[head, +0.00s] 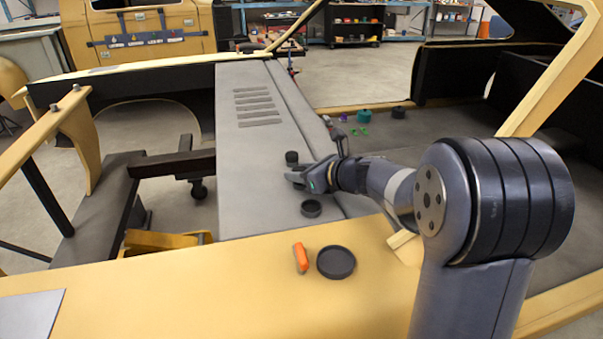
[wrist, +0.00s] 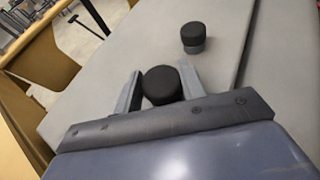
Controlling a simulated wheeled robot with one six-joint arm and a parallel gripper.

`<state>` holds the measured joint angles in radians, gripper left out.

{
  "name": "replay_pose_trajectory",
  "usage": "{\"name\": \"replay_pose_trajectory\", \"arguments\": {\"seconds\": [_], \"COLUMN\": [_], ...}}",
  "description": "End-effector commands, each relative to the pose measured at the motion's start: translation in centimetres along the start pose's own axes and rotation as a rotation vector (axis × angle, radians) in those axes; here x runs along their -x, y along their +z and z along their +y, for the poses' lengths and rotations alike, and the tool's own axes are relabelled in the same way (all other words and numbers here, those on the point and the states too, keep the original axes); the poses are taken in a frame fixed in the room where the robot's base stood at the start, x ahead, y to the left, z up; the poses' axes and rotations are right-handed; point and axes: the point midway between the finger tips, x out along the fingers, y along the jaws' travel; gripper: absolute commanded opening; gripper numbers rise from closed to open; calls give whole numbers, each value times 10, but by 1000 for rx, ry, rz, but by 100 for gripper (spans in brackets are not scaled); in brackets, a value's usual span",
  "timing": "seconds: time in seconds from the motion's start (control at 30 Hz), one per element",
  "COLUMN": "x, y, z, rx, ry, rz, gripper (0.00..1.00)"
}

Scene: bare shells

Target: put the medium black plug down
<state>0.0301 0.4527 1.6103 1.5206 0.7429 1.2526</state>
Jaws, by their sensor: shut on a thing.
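My gripper (head: 298,177) is over the long grey panel (head: 240,140) in the head view, pointing left. In the wrist view its two fingers (wrist: 159,86) are closed on the medium black plug (wrist: 161,85), a short dark cylinder with a round flat top. In the head view that plug is hard to make out at the fingertips. I cannot tell whether its underside touches the panel. A second black plug (wrist: 193,37) stands upright ahead and to the right in the wrist view. It also shows just beyond my gripper in the head view (head: 291,157).
A round dark cup-like piece (head: 311,208) sits on the near panel. A larger dark round piece (head: 336,262) and an orange object (head: 301,257) lie on the yellow surface (head: 220,290). A teal round piece (head: 363,115) lies farther right. The panel's left part is clear.

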Motion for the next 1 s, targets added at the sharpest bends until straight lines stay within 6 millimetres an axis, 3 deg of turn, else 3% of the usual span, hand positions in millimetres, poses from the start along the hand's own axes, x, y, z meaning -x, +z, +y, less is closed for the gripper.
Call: {"name": "replay_pose_trajectory", "arguments": {"seconds": [0.3,0.6,0.77,1.0], "x": [-1,4,27,79], "y": [-4,-3,-3,-2], "z": [1,0,-1,-1], "rx": [-3,-2,-1,-1], "ry": [2,0,-3,-4], "rz": [6,5,4,4], "gripper": [60,60,60,60]}}
